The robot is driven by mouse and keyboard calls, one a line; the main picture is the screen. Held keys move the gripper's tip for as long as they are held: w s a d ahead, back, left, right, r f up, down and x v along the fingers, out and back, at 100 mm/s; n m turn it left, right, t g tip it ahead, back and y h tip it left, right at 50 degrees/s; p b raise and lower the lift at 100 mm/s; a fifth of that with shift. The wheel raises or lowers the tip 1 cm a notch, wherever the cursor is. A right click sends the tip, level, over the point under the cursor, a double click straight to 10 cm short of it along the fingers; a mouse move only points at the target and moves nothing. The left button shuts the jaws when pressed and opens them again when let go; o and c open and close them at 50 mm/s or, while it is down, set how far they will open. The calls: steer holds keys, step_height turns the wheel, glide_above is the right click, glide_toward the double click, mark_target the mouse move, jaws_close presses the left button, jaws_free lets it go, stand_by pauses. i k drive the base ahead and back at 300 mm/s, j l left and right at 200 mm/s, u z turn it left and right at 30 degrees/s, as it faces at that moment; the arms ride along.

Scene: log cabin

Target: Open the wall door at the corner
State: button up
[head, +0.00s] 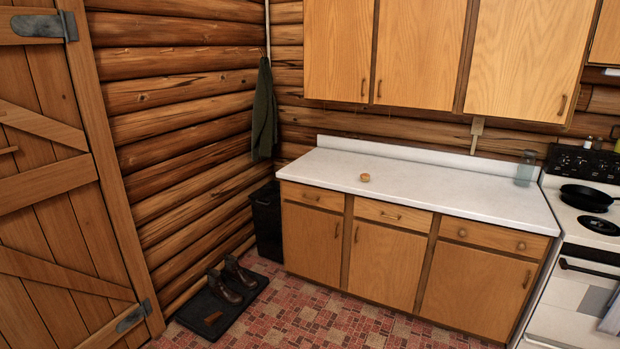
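The wooden plank door (62,235) fills the left edge of the head view, near the corner of the log walls. It looks closed in its frame (105,150). It has diagonal and cross braces. Grey metal hinges show on its right side, an upper hinge (42,27) and a lower hinge (133,316). A small wooden piece, perhaps a handle (8,150), shows at the far left edge. The rest of the door's left side is cut off. My gripper is not in view.
A black mat (222,302) with brown boots (232,280) lies by the log wall. A black bin (267,222) stands in the corner beside the counter (430,190) and its cabinets. A stove (580,262) is at the right. Red patterned floor (310,315) is clear in front.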

mark_target(338, 35)
steer(key=i+j+u, duration=0.15)
steer(key=i, duration=0.95)
steer(key=i+j+u, duration=0.15)
steer(key=i, duration=0.95)
